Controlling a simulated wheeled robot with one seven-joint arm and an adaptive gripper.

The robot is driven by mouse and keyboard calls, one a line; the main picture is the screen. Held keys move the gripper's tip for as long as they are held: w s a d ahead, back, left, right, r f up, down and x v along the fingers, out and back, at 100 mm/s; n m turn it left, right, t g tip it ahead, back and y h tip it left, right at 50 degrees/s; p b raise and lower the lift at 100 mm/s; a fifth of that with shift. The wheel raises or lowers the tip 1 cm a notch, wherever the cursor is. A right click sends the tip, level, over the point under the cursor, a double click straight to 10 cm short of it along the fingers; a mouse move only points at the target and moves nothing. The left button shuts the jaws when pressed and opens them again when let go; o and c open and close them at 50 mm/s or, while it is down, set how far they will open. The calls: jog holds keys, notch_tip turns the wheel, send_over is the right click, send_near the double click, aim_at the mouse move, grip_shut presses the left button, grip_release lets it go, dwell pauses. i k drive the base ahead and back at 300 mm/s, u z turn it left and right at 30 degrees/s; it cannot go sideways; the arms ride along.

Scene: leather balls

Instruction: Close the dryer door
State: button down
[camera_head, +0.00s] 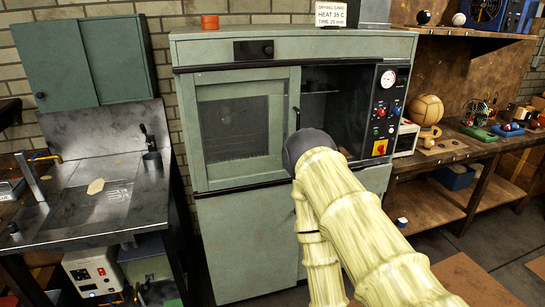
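The dryer (245,250) is a large pale green cabinet in the middle of the head view. Its windowed door (240,130) covers the left of the front and has an upright handle at its right edge. The door stands partly open: the dark interior (335,100) with a shelf shows between it and the control panel (386,115). My arm, in a pale yellow sleeve, rises in front of the dryer, and its dark rounded joint overlaps the lower right of the door. I cannot tell whether it touches. My gripper's fingers do not show.
A metal workbench (95,205) stands close on the left, below a green wall cabinet (85,65). A wooden bench (450,150) on the right holds a leather ball (426,110) and small devices. Dark floor (480,255) is partly free at lower right.

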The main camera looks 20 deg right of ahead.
aim_at(188, 81)
jog(key=u, duration=1.45)
jog(key=i, duration=1.25)
jog(key=z, duration=2.6)
